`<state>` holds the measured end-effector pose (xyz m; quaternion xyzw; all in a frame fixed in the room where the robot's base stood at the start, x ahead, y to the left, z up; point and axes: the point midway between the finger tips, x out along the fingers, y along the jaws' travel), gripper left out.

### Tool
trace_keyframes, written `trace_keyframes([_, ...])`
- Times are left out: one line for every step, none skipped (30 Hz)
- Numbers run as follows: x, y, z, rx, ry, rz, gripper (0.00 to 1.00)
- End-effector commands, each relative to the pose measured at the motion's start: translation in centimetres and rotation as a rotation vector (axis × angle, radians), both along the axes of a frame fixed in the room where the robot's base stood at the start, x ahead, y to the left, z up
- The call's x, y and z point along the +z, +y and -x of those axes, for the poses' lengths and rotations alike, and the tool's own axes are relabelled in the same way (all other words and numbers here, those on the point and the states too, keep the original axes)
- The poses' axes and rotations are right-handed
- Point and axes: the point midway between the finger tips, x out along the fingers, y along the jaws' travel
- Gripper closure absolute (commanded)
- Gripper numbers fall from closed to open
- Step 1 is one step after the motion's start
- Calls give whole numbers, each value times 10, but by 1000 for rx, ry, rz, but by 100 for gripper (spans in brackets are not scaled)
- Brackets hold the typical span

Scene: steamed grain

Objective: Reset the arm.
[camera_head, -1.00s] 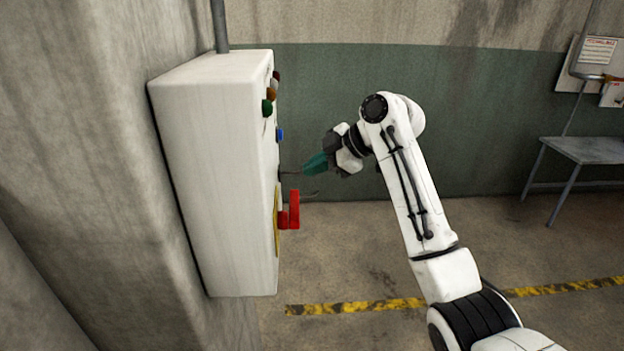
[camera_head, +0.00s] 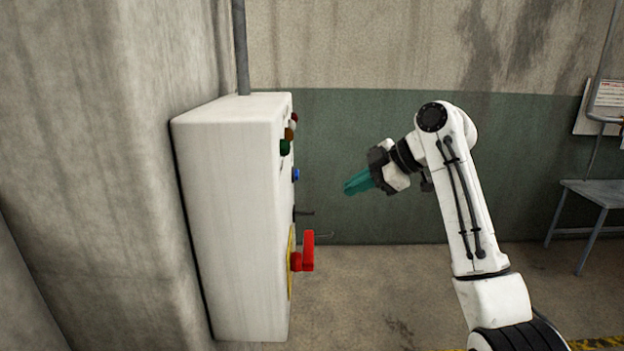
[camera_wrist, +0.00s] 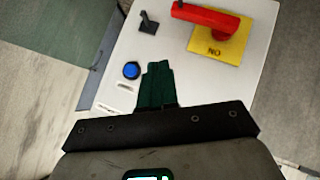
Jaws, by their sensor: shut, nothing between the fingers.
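My gripper (camera_head: 350,189), with teal fingers, is shut and empty. It points left and down toward the white control box (camera_head: 232,230), with a clear gap between them. In the wrist view the shut fingers (camera_wrist: 156,70) show in front of the box's face (camera_wrist: 262,25). My arm is bent, its elbow up, on the right of the head view.
On the box's face are a red handle (camera_head: 308,251) on a yellow plate (camera_wrist: 232,45) reading "ON", a blue button (camera_wrist: 131,70), a small black lever (camera_wrist: 148,24) and several coloured lamps (camera_head: 284,147). A grey metal table (camera_head: 597,192) stands at the right.

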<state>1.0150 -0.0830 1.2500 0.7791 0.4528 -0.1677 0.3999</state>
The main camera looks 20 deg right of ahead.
Motion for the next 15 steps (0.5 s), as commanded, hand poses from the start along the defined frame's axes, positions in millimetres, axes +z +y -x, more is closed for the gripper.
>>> trace_keyframes([0, 0, 0, 0, 0, 0, 100])
trace_keyframes([-1, 0, 0, -1, 2, -1, 100])
trace_keyframes([-5, 1, 1, -4, 6, -3, 100])
trace_keyframes([-9, 2, 1, -10, 14, -6, 100])
trace_keyframes([-15, 3, 3, -16, 23, -11, 100])
trace_keyframes([-27, 5, 5, -30, 43, -19, 100])
trace_keyframes([-37, 7, 8, -45, 60, -25, 100])
trace_keyframes([-50, 10, 11, -63, 82, -34, 100])
trace_keyframes([-69, 14, 16, -90, 114, -47, 100])
trace_keyframes([-85, 17, 21, -114, 142, -56, 100])
trace_keyframes([-101, 20, 27, -141, 171, -66, 100])
trace_keyframes([-123, 24, 37, -178, 211, -80, 100])
trace_keyframes([-139, 27, 44, -207, 240, -87, 100])
trace_keyframes([-154, 29, 52, -238, 270, -96, 100])
trace_keyframes([-175, 33, 63, -278, 309, -107, 100])
